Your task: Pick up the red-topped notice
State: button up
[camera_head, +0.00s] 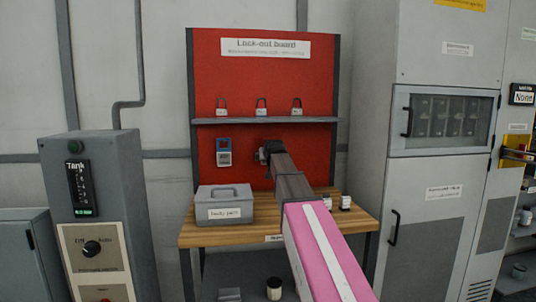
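A small notice or tag (223,152) hangs on the red lock-out board, below the shelf and left of my gripper. Its upper part looks dark blue with a pale middle, and its lower part is whitish; I cannot clearly make out a red top. My gripper (263,152) is small and dark in this view, in front of the red board, to the right of the notice and apart from it in the picture. My arm runs up to it from the lower right. The fingertips are too small and partly hidden, so I cannot tell their opening or any contact.
The red board (305,85) carries a shelf (245,121) with several padlocks. A wooden bench (212,232) below holds a grey box (224,194) and small white-labelled items (345,202) at right. A control cabinet (112,165) stands left, a tall grey cabinet (420,180) right.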

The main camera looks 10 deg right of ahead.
jog(key=c, duration=1)
jog(key=shift+s+r, duration=0.1)
jog(key=shift+s, duration=0.05)
